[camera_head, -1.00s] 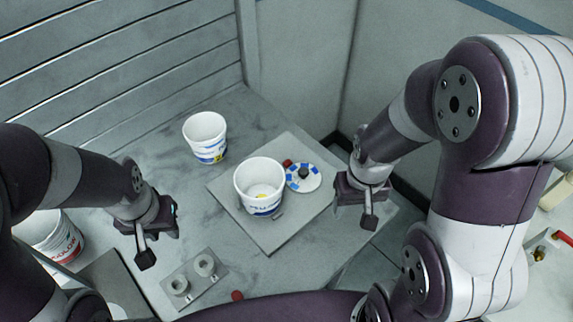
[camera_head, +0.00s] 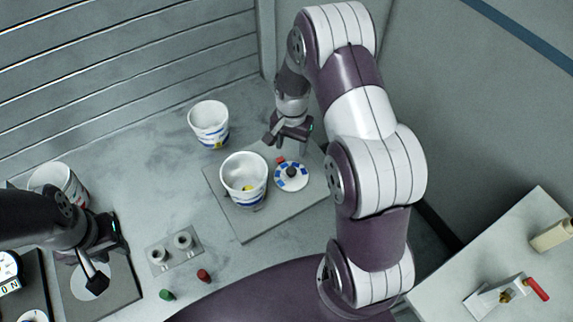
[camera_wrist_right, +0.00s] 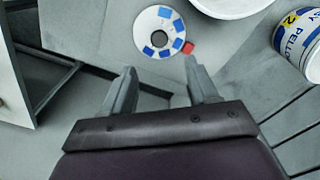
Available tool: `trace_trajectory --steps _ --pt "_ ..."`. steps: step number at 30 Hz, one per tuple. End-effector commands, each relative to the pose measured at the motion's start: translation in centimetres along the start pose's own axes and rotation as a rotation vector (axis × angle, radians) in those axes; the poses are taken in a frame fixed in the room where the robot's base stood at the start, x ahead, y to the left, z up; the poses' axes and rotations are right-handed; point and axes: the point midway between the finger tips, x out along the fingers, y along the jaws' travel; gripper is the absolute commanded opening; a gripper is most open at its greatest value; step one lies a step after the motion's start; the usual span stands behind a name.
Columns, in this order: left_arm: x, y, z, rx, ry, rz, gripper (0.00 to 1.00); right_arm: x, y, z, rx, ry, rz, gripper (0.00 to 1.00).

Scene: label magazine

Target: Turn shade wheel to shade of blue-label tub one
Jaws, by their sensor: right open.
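The shade wheel (camera_head: 291,182), a white disc with blue patches and a dark centre knob, lies on a grey plate (camera_head: 240,228). It also shows in the right wrist view (camera_wrist_right: 152,24), beyond the fingertips. Another blue-label tub (camera_head: 209,126) stands behind; in the wrist view a tub (camera_wrist_right: 298,45) shows a yellow "2". My right gripper (camera_head: 277,137) is open and empty, behind the wheel, apart from it; its fingers show in the wrist view (camera_wrist_right: 161,80). My left gripper (camera_head: 97,272) is at left; its jaw opening is unclear.
A small red block (camera_head: 280,160) sits at the wheel's edge. A third tub (camera_head: 62,182) stands far left, partly hidden. A two-cup holder (camera_head: 172,248), a red piece (camera_head: 204,275) and a green piece (camera_head: 166,294) lie in front. A side table (camera_head: 520,250) is at right.

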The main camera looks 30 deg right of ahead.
Motion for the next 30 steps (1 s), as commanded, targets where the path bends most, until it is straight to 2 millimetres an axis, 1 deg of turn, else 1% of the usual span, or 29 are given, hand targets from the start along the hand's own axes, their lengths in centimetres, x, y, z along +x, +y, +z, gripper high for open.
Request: trace_trajectory --steps 1,2,6,9,12,15,18,25,26,27,29,30 --pt "-0.7 0.0 -0.1 0.000 0.000 0.000 0.32 0.6 0.1 0.1 -0.001 -0.005 0.004 0.59" --pt "-1.0 0.0 -0.1 0.000 0.000 0.000 0.32 1.3 0.1 0.2 -0.001 -0.006 0.005 0.59" --pt "-2.4 0.0 -0.3 0.000 0.001 0.000 0.32 5.0 0.1 0.2 -0.003 -0.006 0.005 0.59" --pt "-3.2 0.0 -0.4 0.000 0.001 0.000 0.32 7.5 0.1 0.2 -0.003 -0.005 0.004 0.59" --pt "-3.6 0.0 -0.4 0.000 0.000 0.000 0.32 9.4 0.1 0.1 -0.004 -0.003 0.002 0.59" --pt "-3.8 0.0 -0.5 0.000 0.000 0.000 0.32 10.6 0.1 0.1 -0.004 -0.002 0.001 0.59" --pt "-3.9 0.0 -0.5 0.000 0.000 0.000 0.32 11.2 0.1 0.1 -0.005 -0.001 0.001 0.59" --pt "-3.8 0.0 -0.5 0.000 0.000 0.000 0.32 11.4 0.0 0.1 -0.005 0.000 0.000 0.59" --pt "-3.8 0.0 -0.5 0.000 0.000 0.000 0.32 11.4 0.0 0.1 -0.005 0.000 0.000 0.56" --pt "-3.8 0.0 -0.5 0.000 0.000 0.000 0.32 11.4 0.0 0.1 -0.005 0.000 0.000 0.43" --pt "-3.8 0.0 -0.5 0.000 0.000 0.000 0.32 11.4 0.0 0.1 -0.005 0.000 0.000 0.23" --pt "-3.8 0.0 -0.5 0.000 0.000 0.000 0.32 11.3 0.0 0.1 -0.005 0.000 0.000 0.10"
